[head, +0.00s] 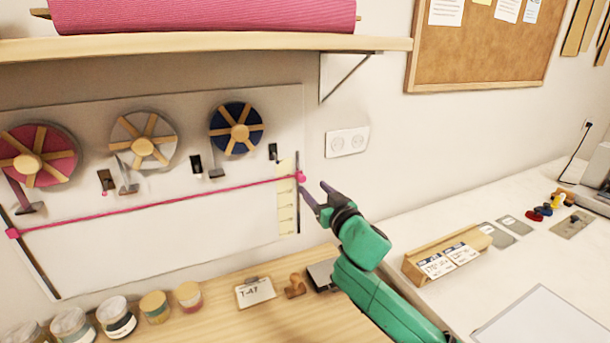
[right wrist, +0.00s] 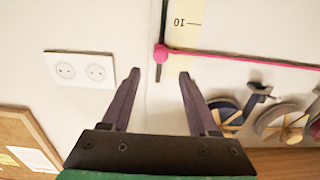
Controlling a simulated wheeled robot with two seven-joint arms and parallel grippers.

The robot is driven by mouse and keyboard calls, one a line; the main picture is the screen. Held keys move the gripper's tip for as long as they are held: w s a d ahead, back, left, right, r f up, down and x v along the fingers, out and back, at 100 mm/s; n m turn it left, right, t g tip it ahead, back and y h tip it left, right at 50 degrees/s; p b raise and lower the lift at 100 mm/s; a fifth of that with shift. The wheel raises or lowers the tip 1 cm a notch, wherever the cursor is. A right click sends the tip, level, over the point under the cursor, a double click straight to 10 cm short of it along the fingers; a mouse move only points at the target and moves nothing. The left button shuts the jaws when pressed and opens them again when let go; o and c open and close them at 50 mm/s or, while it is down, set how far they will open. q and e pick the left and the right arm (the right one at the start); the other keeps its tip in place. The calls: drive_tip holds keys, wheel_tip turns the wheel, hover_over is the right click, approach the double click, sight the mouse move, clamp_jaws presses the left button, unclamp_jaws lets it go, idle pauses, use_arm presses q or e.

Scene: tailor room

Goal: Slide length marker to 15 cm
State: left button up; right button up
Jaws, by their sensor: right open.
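The length marker is a pink knob (head: 301,176) on a dark vertical rail at the right end of the white wall board. A pink ribbon (head: 160,208) runs from it to a pink knob (head: 13,233) at the left. A pale yellow scale (head: 287,210) stands beside the rail; its mark 10 is readable in the right wrist view. My right gripper (head: 315,190) is open and empty, close to the marker. In the right wrist view the marker (right wrist: 161,52) lies just beyond the gap between the fingertips (right wrist: 160,74), not between the fingers. My left gripper is out of view.
Ribbon spools (head: 236,128) hang on the board above the ribbon. A shelf (head: 200,45) with a pink roll overhangs the board. A wall socket (head: 347,142) is right of the rail. Jars, a T-47 card (head: 255,292) and a stamp (head: 295,286) stand on the wooden table below.

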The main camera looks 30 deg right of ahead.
sight(303, 179)
drive_tip(key=w, duration=0.4)
drive_tip(key=w+p, duration=0.1)
drive_tip(key=w, duration=0.1)
drive_tip(key=shift+w+d+f, duration=0.2)
drive_tip(key=shift+f, duration=0.05)
drive_tip(key=shift+w, duration=0.2)
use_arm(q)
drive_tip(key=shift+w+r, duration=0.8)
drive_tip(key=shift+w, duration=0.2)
use_arm(e)
clamp_jaws()
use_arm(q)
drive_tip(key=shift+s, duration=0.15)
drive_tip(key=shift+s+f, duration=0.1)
use_arm(e)
drive_tip(key=shift+f, duration=0.1)
